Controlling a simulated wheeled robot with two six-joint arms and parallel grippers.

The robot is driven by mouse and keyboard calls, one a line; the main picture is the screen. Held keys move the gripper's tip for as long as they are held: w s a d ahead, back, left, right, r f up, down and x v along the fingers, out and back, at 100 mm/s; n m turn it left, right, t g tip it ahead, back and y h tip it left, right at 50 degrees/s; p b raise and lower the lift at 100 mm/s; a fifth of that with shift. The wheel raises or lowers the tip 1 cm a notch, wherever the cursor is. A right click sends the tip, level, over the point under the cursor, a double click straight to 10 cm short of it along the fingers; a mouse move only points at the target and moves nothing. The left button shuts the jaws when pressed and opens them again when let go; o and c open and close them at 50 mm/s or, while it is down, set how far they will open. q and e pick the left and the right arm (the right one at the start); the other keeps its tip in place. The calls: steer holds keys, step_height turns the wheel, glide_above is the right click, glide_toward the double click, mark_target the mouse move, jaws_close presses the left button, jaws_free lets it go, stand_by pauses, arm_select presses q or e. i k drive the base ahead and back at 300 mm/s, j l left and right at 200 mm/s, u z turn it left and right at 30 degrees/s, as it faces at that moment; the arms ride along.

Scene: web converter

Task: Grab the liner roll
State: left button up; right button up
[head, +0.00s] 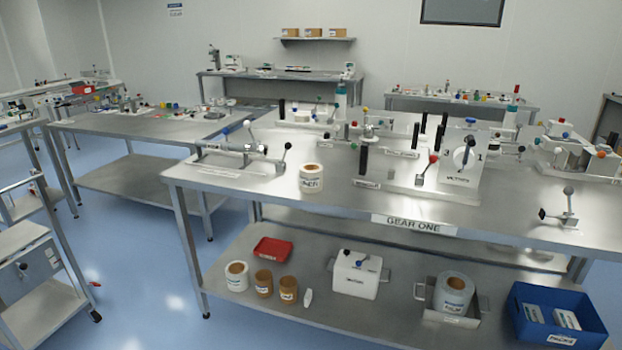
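A white roll with a brown core (311,179) stands upright on the front steel table, near its front edge and left of the middle. Its dark label is too small to read surely, but it may say liner. Other rolls stand on the lower shelf: a white roll with a brown core (237,277), two brown rolls (263,284) (288,290), and a large grey-white roll (454,292) in a metal tray. I cannot tell for certain which is the liner roll. Neither of my grippers is in view.
The front table (290,206) bears a lever device (240,152), black posts and a white machine block (463,175). Its shelf holds a red tray (272,250), a white box (356,275) and a blue bin (590,335). A cart (40,290) stands at left; blue floor shows between.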

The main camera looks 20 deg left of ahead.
mark_target(310, 174)
steer(key=i+l+u, duration=0.3)
steer(key=i, duration=0.35)
steer(key=i+l+u, duration=0.25)
steer(key=i+l, duration=0.3)
steer(key=i, duration=0.05)
